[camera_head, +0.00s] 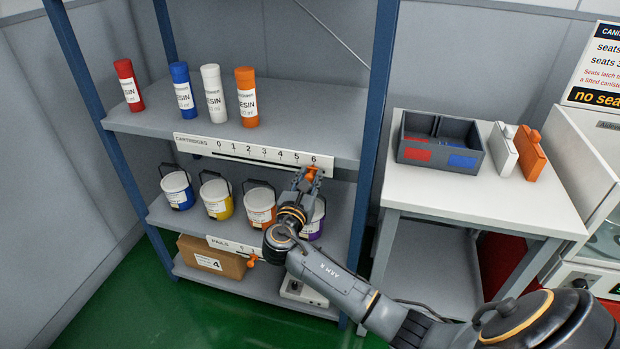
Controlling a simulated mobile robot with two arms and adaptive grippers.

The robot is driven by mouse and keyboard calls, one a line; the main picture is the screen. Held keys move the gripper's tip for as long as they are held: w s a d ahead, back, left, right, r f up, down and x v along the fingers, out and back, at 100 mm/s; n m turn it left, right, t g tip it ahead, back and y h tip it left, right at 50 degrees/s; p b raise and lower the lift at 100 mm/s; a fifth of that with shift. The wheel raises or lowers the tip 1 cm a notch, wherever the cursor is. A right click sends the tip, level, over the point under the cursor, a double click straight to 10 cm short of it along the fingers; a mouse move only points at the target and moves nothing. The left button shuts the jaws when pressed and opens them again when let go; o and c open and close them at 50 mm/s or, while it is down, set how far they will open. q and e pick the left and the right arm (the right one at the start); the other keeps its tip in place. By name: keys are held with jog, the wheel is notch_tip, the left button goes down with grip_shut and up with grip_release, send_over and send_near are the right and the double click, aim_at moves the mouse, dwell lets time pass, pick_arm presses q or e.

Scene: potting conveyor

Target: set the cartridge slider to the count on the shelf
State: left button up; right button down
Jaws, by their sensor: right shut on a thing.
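The cartridge scale (240,153) is a white strip labelled CARTRIDGES on the upper shelf's front edge, with marks from 0 to 6. Its orange slider knob (312,172) is at the right end, by the mark 6. My right gripper (309,177) is shut on this knob, and its fingers hide part of it. On the upper shelf (310,125) stand a red cartridge (128,85), a blue cartridge (182,88), a white cartridge (213,93) and an orange cartridge (246,97), all upright. My left gripper is not in view.
Below, several pails (216,198) stand on the middle shelf; its PAILS scale (228,244) has an orange knob (253,260). A cardboard box (205,263) is on the bottom shelf. A white table (480,190) at right holds a divided grey bin (420,157). My right arm crosses the lower right.

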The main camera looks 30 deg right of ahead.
jog(key=w+a, duration=0.3)
jog(key=w+a+b, duration=0.1)
jog(key=w+a, duration=0.1)
jog(key=w, duration=0.1)
jog(key=shift+w+a, duration=0.35)
jog(key=shift+a, duration=0.05)
jog(key=c, duration=1.1)
grip_release()
jog(key=shift+d, duration=0.1)
jog(key=shift+c, duration=0.2)
jog(key=shift+s+a, duration=0.15)
jog(key=shift+a, duration=0.1)
send_near(281, 164)
jog(key=v, duration=0.5)
jog(key=shift+s+a, duration=0.15)
jog(key=shift+s, duration=0.1)
